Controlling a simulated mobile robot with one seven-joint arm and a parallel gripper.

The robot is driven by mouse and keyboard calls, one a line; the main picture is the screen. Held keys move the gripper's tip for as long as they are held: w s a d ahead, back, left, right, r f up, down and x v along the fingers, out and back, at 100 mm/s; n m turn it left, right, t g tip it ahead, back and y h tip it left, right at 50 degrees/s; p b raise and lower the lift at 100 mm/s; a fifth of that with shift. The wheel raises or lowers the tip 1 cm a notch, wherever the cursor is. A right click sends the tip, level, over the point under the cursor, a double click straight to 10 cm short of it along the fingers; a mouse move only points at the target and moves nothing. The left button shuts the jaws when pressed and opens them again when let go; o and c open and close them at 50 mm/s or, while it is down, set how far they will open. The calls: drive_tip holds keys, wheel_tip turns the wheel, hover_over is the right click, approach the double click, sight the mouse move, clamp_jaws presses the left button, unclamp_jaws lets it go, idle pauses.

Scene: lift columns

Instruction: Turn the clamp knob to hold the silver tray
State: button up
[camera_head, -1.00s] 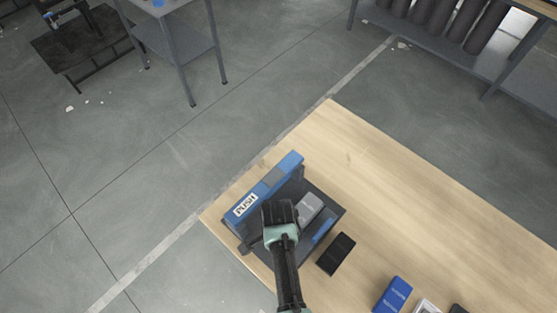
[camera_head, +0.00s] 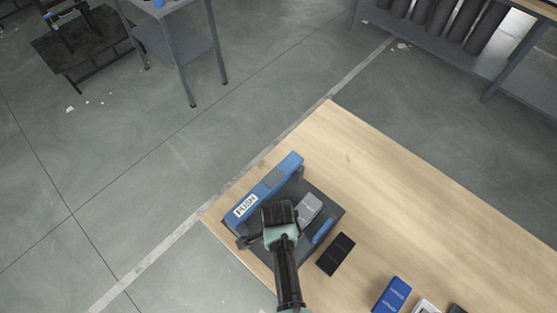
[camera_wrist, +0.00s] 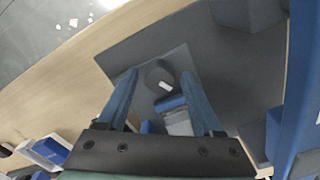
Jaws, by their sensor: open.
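My gripper (camera_wrist: 160,74) is open, with its two blue fingers on either side of a dark round knob (camera_wrist: 158,73) that bears a white mark. Whether the fingers touch the knob cannot be told. The silver tray (camera_wrist: 178,122) shows between the fingers, just below the knob, with a blue edge piece. In the head view the silver tray (camera_head: 309,206) sits on a dark fixture (camera_head: 330,206) with a blue bar marked PUSH (camera_head: 272,188). My wrist covers part of the fixture there and hides the knob.
The fixture stands near the left corner of a wooden table (camera_head: 400,200). A black block (camera_head: 336,254) lies to its right, and a blue box (camera_head: 392,294) lies farther right. The table's upper right part is clear.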

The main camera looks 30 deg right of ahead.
wheel_tip(320, 180, up, 7)
drive_tip(key=p, duration=0.7)
drive_tip(key=shift+r, duration=0.1)
